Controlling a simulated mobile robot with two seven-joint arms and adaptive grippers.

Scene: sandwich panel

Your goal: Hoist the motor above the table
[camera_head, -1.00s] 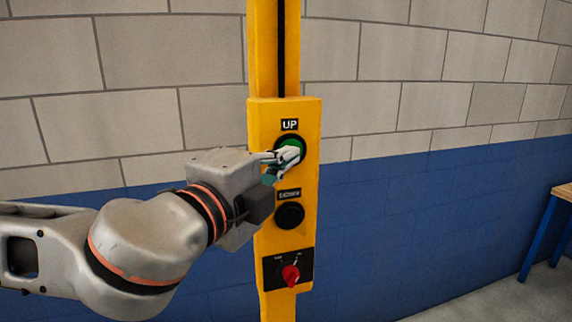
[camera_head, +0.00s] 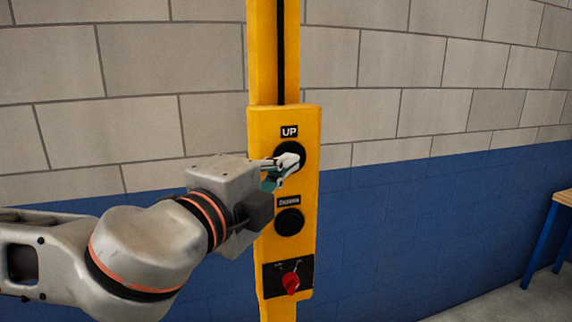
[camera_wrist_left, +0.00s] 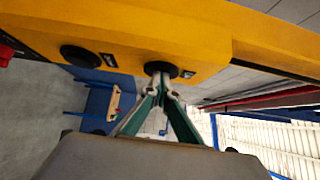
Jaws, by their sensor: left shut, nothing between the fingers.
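A yellow control panel (camera_head: 309,200) on a post carries a round button (camera_head: 291,147) under the label UP. The button looks dark. A black DOWN button (camera_head: 289,222) and a red rotary switch (camera_head: 290,282) are below it. My left gripper (camera_head: 284,163) is shut and empty, with its fingertips at the lower part of the UP button. In the left wrist view the fingertips (camera_wrist_left: 162,75) meet at the UP button (camera_wrist_left: 158,66) and appear to touch it. My right gripper and the motor are not in view.
A wall of grey and blue blocks (camera_head: 430,210) stands behind the post. A table with a wooden top (camera_head: 565,197) and blue legs shows at the right edge. The floor there is clear.

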